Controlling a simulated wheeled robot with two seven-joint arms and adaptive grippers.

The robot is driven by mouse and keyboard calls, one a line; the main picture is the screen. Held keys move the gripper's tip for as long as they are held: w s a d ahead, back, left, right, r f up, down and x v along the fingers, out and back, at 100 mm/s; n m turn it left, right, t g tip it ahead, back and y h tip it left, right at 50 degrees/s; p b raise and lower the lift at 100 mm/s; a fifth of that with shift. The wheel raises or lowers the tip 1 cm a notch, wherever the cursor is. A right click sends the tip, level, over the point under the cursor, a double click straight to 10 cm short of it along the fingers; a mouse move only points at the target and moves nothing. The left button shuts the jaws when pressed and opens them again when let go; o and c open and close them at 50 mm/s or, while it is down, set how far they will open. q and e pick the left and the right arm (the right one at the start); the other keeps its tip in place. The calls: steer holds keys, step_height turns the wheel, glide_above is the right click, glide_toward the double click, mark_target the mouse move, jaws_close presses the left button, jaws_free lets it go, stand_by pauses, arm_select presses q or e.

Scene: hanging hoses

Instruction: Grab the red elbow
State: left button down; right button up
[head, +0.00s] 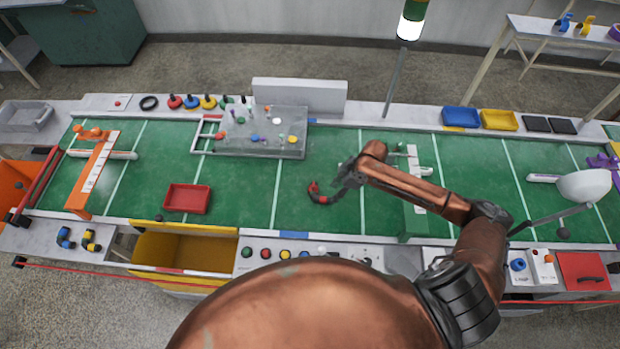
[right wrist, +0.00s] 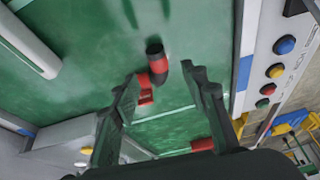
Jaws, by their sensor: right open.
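The red elbow (head: 321,196), a small curved piece with red and black parts, lies on the green mat near the middle of the bench. My right gripper (head: 344,181) is just to the right of it in the head view, with its arm reaching in from the right. In the right wrist view the elbow (right wrist: 158,66) shows between and slightly beyond the two open fingers of my right gripper (right wrist: 160,75). The left finger is close to its lower red end. The fingers are not closed on it. My left gripper is not in view.
A red tray (head: 187,198) lies to the left on the mat. A white and green fixture (head: 414,195) is to the right of my gripper. Buttons (head: 284,252) line the front edge.

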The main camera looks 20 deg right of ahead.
mark_target(325, 198)
steer(key=shift+w+a+f, duration=0.3)
steer(key=shift+w+f, duration=0.05)
steer(key=shift+x, duration=0.9)
steer(key=x, duration=0.4)
steer(key=shift+d+f, duration=0.15)
steer(key=shift+f, duration=0.35)
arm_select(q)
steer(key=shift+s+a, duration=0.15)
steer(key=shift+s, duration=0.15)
arm_select(e)
steer(key=shift+c, duration=0.3)
steer(key=c, duration=0.5)
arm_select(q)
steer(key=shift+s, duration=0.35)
arm_select(e)
jaws_close()
